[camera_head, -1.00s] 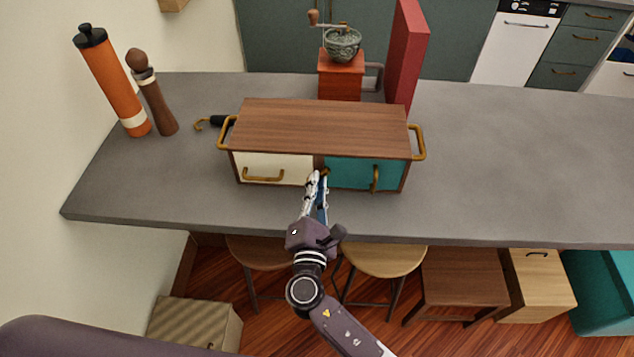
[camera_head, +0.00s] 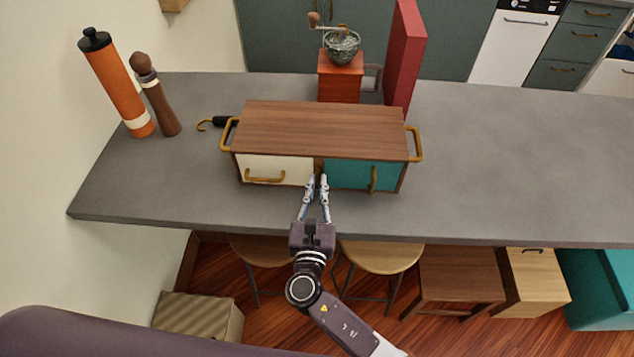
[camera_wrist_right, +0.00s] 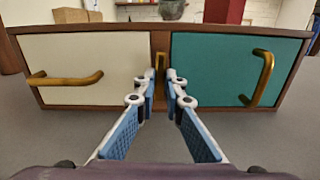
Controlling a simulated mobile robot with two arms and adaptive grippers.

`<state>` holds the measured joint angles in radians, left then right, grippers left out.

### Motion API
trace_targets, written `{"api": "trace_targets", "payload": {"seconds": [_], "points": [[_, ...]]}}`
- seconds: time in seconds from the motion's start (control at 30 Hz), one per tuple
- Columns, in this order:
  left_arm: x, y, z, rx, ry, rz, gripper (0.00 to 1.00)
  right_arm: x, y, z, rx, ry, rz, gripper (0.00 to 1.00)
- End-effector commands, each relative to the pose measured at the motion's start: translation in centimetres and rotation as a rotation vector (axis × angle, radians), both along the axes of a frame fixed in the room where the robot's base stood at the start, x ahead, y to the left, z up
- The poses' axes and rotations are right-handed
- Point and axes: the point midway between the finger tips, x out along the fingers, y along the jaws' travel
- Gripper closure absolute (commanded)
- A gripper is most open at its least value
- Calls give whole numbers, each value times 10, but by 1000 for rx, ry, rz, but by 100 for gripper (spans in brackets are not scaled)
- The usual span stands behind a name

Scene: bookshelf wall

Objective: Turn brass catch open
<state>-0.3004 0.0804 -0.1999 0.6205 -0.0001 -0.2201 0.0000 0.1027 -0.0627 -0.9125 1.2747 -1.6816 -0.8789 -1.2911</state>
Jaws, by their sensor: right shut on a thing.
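A wooden box cabinet (camera_head: 320,128) stands on the grey counter. Its front has a cream door (camera_head: 276,168) on the left and a teal door (camera_head: 350,174) on the right. The brass catch (camera_wrist_right: 160,62) is on the wooden strip between the doors and stands upright in the right wrist view. My right gripper (camera_head: 317,178) is at that strip, shut on the catch, its fingertips on either side of it. The fingers hide part of the catch. Both doors look closed. My left gripper is not in view.
Each door has a brass handle, the cream one (camera_wrist_right: 66,78) lying level and the teal one (camera_wrist_right: 262,78) upright. A coffee grinder (camera_head: 340,82) and a red upright block (camera_head: 405,60) stand behind the cabinet. The counter (camera_head: 520,160) is clear to the right.

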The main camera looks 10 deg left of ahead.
Motion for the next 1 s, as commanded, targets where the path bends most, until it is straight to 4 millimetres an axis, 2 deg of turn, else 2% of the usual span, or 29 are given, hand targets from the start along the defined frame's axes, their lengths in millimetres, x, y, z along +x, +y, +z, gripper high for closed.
{"api": "trace_targets", "payload": {"seconds": [0.67,0.7,0.8,1.0], "points": [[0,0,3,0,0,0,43,0,0,-1,-59,0,0,100],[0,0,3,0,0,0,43,0,0,-1,-59,0,0,86],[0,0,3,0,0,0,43,0,0,-1,-58,-1,0,75],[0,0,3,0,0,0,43,0,0,0,-57,-1,0,73]]}}
